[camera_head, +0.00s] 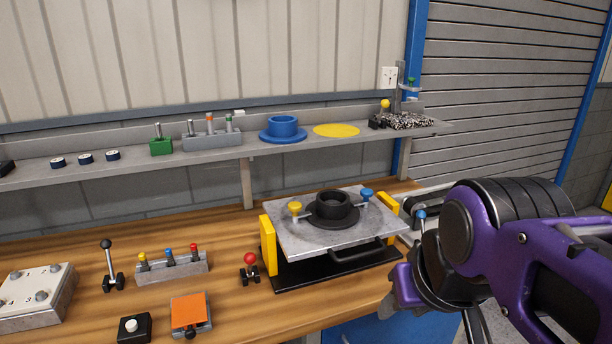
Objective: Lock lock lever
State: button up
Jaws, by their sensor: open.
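My purple and black gripper (432,308) is in the lower right, in front of the bench's right end. It is open, partly cut off by the lower edge, and I see nothing between its fingers. A metal clutch pallet (290,238) lies between yellow guides, carrying a black ring part (332,207). A yellow-knobbed clamp (295,208) and a blue-knobbed clamp (366,195) flank the ring. A small red-knobbed lever (249,262) stands left of the pallet, and a black-knobbed lever (107,247) farther left. I cannot tell which is the lock lever.
A blue-knobbed part (421,216) is beside my arm, partly hidden. A rack of coloured pegs (172,267), an orange-topped block (190,312) and a grey box (35,295) sit on the left. The back shelf (215,158) holds a blue flanged ring (283,130).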

aim_at(250, 258)
jog(key=k+j, duration=0.15)
jog(key=j, duration=0.25)
jog(key=k+j, duration=0.15)
jog(key=j, duration=0.25)
jog(key=k+j, duration=0.15)
jog(key=j, duration=0.25)
jog(key=l, duration=0.5)
jog(key=k, duration=0.1)
jog(key=i+j, duration=0.1)
jog(key=j, duration=0.45)
jog(key=z, duration=0.05)
